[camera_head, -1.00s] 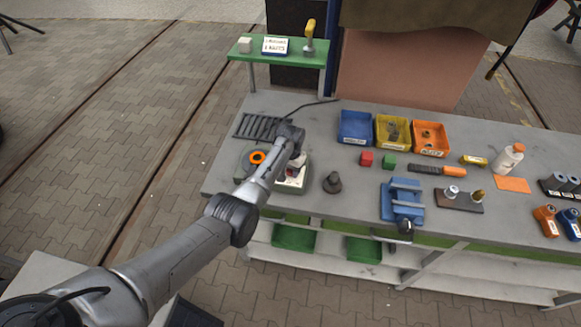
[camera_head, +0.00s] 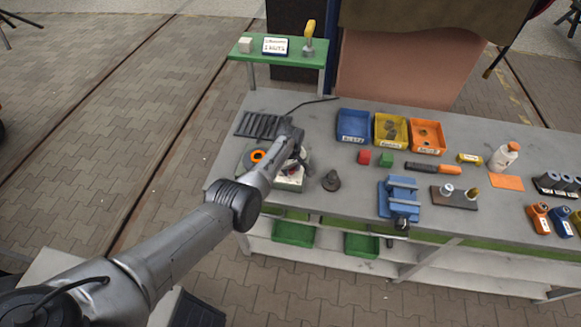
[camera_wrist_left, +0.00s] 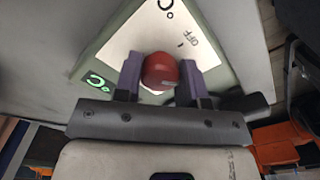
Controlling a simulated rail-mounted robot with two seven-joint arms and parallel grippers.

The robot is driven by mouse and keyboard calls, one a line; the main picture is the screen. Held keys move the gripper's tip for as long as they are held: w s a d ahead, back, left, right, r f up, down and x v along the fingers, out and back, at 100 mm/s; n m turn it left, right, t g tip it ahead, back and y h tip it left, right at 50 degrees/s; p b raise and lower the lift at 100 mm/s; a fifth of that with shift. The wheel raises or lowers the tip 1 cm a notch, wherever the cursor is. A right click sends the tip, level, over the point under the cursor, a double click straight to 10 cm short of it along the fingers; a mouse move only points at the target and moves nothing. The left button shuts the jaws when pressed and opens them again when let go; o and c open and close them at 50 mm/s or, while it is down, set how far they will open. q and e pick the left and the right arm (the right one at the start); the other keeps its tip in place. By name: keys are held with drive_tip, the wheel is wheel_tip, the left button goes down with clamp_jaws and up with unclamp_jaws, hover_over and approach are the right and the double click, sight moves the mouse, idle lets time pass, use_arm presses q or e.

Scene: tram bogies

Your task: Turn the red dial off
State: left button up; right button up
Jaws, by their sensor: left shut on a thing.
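The red dial (camera_wrist_left: 160,71) sits on a control box (camera_wrist_left: 112,48) with a pale face plate and green edges. The face plate carries the marking "OFF" and a lit green symbol. My left gripper (camera_wrist_left: 158,80) is shut on the dial, one finger on each side of it, in the left wrist view. In the head view my left gripper (camera_head: 294,164) reaches down to the control box (camera_head: 289,183) at the bench's left end, and the arm hides most of the dial. My right gripper is not in view.
An orange ring (camera_head: 257,156) lies beside the box, and a black ribbed mat (camera_head: 257,125) behind it. A dark knobbed part (camera_head: 331,181) stands to the right. Blue (camera_head: 353,126), yellow (camera_head: 391,131) and orange bins (camera_head: 427,137) line the bench's back. A blue vise (camera_head: 399,199) stands at the front.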

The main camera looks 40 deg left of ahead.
use_arm(q)
drive_tip(key=n, duration=0.5)
drive_tip(key=shift+n, duration=0.3)
drive_tip(key=n, duration=0.4)
drive_tip(key=shift+n, duration=0.3)
drive_tip(key=o, duration=0.9)
drive_tip(key=shift+r, duration=0.1)
